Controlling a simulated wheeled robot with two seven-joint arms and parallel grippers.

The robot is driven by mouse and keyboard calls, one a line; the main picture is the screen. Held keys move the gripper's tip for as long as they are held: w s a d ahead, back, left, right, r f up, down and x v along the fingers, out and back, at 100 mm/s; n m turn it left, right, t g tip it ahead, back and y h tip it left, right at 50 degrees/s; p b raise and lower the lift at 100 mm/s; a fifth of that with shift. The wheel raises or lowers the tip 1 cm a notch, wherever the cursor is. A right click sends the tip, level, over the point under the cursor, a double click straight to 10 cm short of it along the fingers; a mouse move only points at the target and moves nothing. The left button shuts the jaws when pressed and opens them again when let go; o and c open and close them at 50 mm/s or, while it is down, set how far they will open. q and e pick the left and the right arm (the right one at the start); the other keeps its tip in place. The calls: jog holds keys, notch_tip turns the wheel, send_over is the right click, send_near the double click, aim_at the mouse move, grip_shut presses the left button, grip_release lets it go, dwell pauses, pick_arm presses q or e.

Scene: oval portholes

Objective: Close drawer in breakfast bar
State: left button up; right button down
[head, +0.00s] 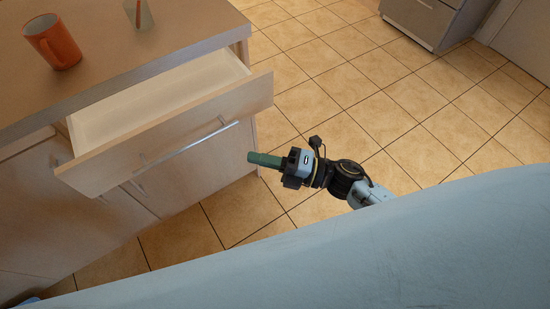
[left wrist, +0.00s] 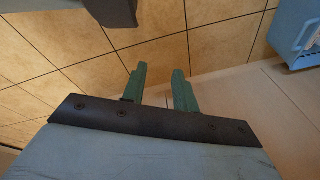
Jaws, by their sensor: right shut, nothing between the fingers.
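The breakfast bar (head: 150,49) stands at the left of the head view. Its top drawer (head: 170,125) is pulled well out, and its pale, empty inside shows. A long bar handle (head: 185,147) runs along the drawer front. My right gripper (head: 250,158) is shut and empty, pointing left, beyond the right end of the drawer front and apart from it in the picture. My left gripper (left wrist: 160,70) shows only in the left wrist view, with its two green fingers apart and nothing between them.
An orange mug (head: 53,42) and a shiny cup (head: 138,14) stand on the countertop. Tiled floor (head: 340,85) lies clear to the right of the bar. A grey appliance (head: 425,18) stands at the back right.

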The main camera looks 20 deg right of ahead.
pick_arm(q)
jog(key=shift+w+d+r+b, duration=0.15)
jog(key=shift+w+r+b, duration=0.2)
jog(key=shift+w+r, duration=0.4)
pick_arm(e)
jog(key=w+a+r, duration=0.1)
jog(key=w+a, duration=0.3)
jog(key=w, duration=0.2)
jog(key=shift+a+r, duration=0.15)
jog(key=shift+a, duration=0.25)
